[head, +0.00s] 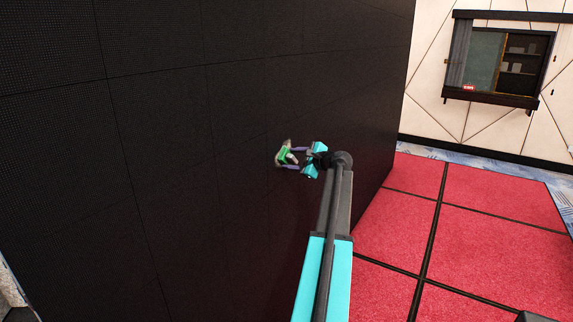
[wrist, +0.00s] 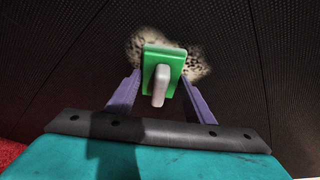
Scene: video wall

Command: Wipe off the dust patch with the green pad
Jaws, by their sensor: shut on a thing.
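The green pad (wrist: 176,56) has a pale grey handle (wrist: 160,84) on its back. In the wrist view it is between the two purple fingers of my gripper (wrist: 159,92), which is shut on it. The dust patch (wrist: 197,67) is a speckled beige smear on the black wall, showing to the left, above and right of the pad. The pad covers its middle. The pad is at or very near the wall; I cannot tell if it touches. In the head view the green pad (head: 283,154) shows at my gripper (head: 290,157), against the wall, and a little pale dust shows by it.
The black panelled video wall (head: 180,130) fills the left and middle, with thin seams. A red tiled floor (head: 490,255) lies clear to the right. A dark-framed window (head: 500,60) with shelves behind it is in the far pale wall.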

